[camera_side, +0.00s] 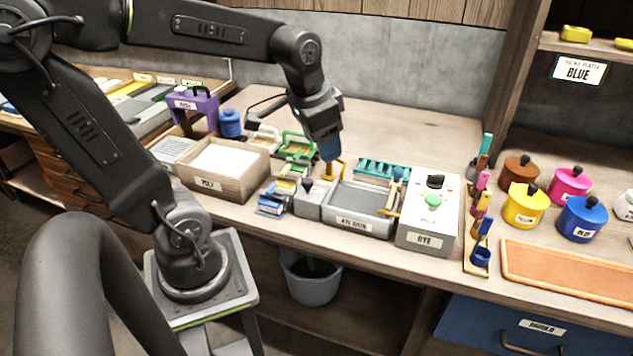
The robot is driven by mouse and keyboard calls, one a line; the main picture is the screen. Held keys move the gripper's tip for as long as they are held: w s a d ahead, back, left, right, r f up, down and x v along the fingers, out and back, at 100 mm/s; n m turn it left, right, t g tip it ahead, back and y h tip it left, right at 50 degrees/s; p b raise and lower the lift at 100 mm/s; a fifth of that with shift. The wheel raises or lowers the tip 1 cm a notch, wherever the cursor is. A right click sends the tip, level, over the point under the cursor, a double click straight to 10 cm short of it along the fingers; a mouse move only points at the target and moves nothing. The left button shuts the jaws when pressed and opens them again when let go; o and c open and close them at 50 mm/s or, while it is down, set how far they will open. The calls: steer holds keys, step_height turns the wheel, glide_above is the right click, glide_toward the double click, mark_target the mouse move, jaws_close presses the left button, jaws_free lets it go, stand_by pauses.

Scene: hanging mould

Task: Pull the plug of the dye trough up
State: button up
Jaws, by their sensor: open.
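The dye trough (352,223) is a grey, shallow, open basin with a label on its front, standing on the bench.
A white DYE box (428,240) with a green knob stands right of the trough. A teal rack (383,170) is behind it. A wooden tray (233,193) and green frames (298,144) are to the left. Lidded pots (525,204) stand farther right. A bucket (311,285) is below.

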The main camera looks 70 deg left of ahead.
steer(key=w+a+f+g, duration=0.2)
steer(key=w+a+f, duration=0.1)
steer(key=a, duration=0.5)
steer(key=g+h, duration=0.1)
glide_above(308, 180)
step_height(308, 180, down, 3)
step_height(308, 180, down, 14)
steer(key=shift+s, duration=0.1)
jaws_close()
